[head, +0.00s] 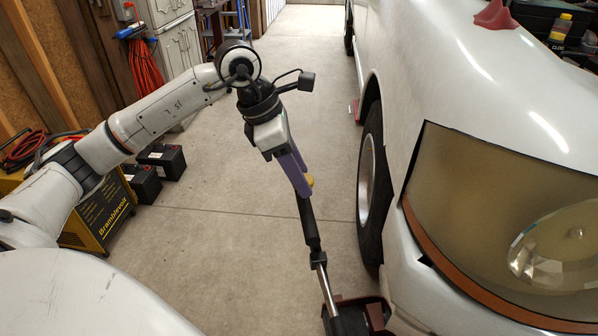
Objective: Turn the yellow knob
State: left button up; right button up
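The yellow knob (310,181) is at the top of a dark upright handle (309,225) in the middle of the head view. Only a small part of the knob shows, at the right side of my finger ends; the rest is hidden. My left gripper (302,184) points down with its purple fingers at the knob. The fingers overlap in this view, so I cannot tell whether they grip the knob or stand open around it. My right gripper is out of view.
The handle runs down to a dark red and black base (372,313) by the white car (420,90) and its front wheel (370,185). A yellow Bramblevolt machine (112,212) and black batteries (163,160) stand left. The concrete floor between is clear.

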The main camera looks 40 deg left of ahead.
pick_arm(q)
jog(key=shift+o, duration=0.7)
jog(key=v, duration=1)
jog(key=shift+r, duration=0.2)
